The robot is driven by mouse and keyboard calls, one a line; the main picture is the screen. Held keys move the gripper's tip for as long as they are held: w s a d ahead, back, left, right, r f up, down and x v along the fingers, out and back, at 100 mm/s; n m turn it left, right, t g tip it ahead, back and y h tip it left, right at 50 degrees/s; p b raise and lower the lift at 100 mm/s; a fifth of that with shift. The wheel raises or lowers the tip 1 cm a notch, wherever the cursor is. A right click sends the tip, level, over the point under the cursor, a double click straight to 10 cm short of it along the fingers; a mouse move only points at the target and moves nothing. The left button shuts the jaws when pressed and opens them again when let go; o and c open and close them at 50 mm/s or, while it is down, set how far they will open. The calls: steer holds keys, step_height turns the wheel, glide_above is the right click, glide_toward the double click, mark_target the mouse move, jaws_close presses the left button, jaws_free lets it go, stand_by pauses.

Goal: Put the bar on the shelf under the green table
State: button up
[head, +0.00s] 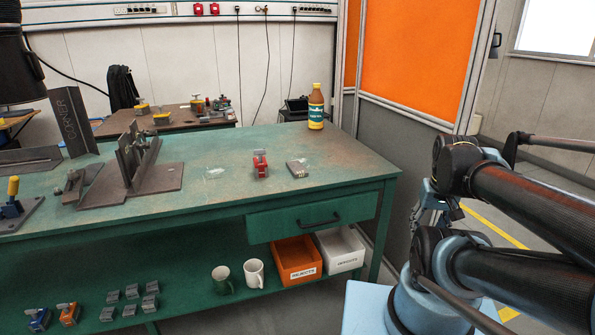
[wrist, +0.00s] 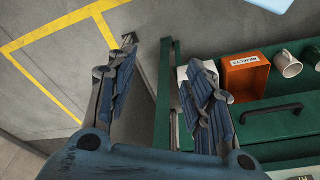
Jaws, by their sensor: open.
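The green table (head: 225,160) stands across the head view, with its lower green shelf (head: 180,285) below. I cannot single out the bar with certainty. A long flat dark steel piece (head: 30,160) lies at the table's left edge, and a small grey block (head: 297,168) lies on the top right of centre. My gripper (wrist: 162,55) is open and empty in the wrist view, apart from the table. Beyond its fingers are the table's end and the shelf's boxes.
On the shelf stand an orange box (head: 297,262), a white box (head: 341,250), two mugs (head: 253,273) and several small clamps and blocks. A bottle (head: 316,106), a red tool (head: 260,164) and a steel fixture (head: 130,165) stand on top. A drawer (head: 312,215) hangs above the boxes.

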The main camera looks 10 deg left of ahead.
mark_target(297, 167)
steer(key=o, duration=0.9)
steer(key=shift+w+a+r+m, duration=0.3)
steer(key=shift+a+r, duration=0.25)
steer(key=shift+r, duration=0.3)
steer(key=shift+c, duration=0.2)
steer(key=shift+o, duration=0.4)
steer(key=shift+m+g+y, duration=0.3)
steer(key=shift+m+y, duration=0.4)
steer(key=w+a+r, duration=0.2)
steer(key=r, duration=0.1)
steer(key=shift+w+a, duration=0.15)
steer(key=shift+w, duration=0.15)
steer(key=w+a+r+m+g+y, duration=0.2)
steer(key=w+a+r+m, duration=0.15)
steer(key=w+a, duration=0.55)
steer(key=w+a+r+m+g+y, duration=0.2)
steer(key=w+a+r+m, duration=0.15)
steer(key=w+a, duration=0.5)
steer(key=w+a+r+m+g+y, duration=0.25)
steer(key=w+a+r, duration=0.25)
steer(key=w+a, duration=0.4)
steer(key=shift+m, duration=0.25)
steer(key=x, duration=1.7)
steer(key=shift+s+f, duration=0.1)
steer(key=shift+f, duration=0.2)
